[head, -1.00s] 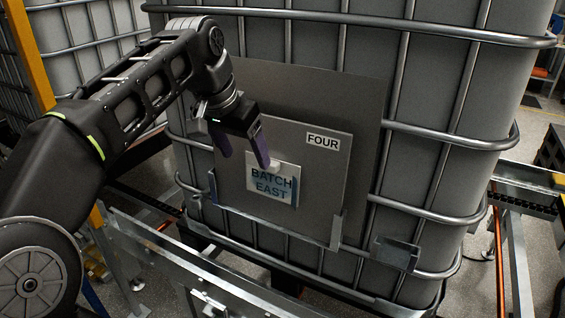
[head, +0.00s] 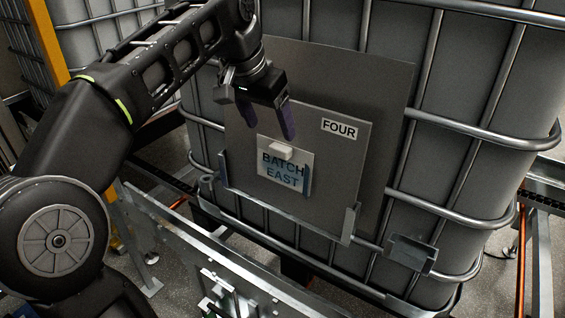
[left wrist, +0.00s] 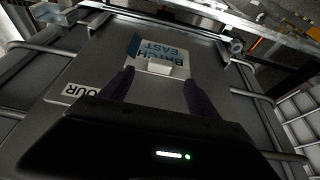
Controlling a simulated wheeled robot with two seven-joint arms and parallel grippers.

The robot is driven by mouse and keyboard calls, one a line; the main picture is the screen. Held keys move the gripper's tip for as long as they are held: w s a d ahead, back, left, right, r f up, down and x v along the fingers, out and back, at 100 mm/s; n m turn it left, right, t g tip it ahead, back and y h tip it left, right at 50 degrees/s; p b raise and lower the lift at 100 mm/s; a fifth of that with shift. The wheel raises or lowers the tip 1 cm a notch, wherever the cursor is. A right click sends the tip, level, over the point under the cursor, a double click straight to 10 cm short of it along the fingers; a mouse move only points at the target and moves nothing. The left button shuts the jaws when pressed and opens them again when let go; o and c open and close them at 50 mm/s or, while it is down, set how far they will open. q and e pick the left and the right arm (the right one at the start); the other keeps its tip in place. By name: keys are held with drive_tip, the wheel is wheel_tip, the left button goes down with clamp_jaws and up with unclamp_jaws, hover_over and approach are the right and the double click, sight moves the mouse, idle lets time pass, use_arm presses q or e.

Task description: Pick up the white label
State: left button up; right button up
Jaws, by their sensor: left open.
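The white label (head: 283,172) reads BATCH EAST in blue letters. It stands against a grey plate (head: 335,180) on the front of a caged tank. A small pale block (head: 281,149) sticks out near its upper edge. In the left wrist view the label (left wrist: 163,52) and its block (left wrist: 152,67) lie just past my fingertips. My left gripper (head: 270,133) is open and empty, with dark purple fingers, just above the label in the head view. It shows in the left wrist view too (left wrist: 157,77). My right gripper is not in view.
A FOUR sign (head: 339,129) is on the plate's upper right. Metal brackets hold the plate's lower edge, and a small empty bracket (head: 411,252) sits to the right. Horizontal cage bars (head: 455,205) cross the tank. A conveyor rail (head: 235,262) runs below.

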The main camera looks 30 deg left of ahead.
sight(279, 148)
use_arm(q)
drive_tip(key=shift+b+x, duration=0.4)
drive_tip(key=shift+x, duration=0.45)
drive_tip(key=shift+x, duration=2.55)
drive_tip(key=shift+w, duration=0.1)
drive_tip(key=shift+c, duration=0.2)
clamp_jaws()
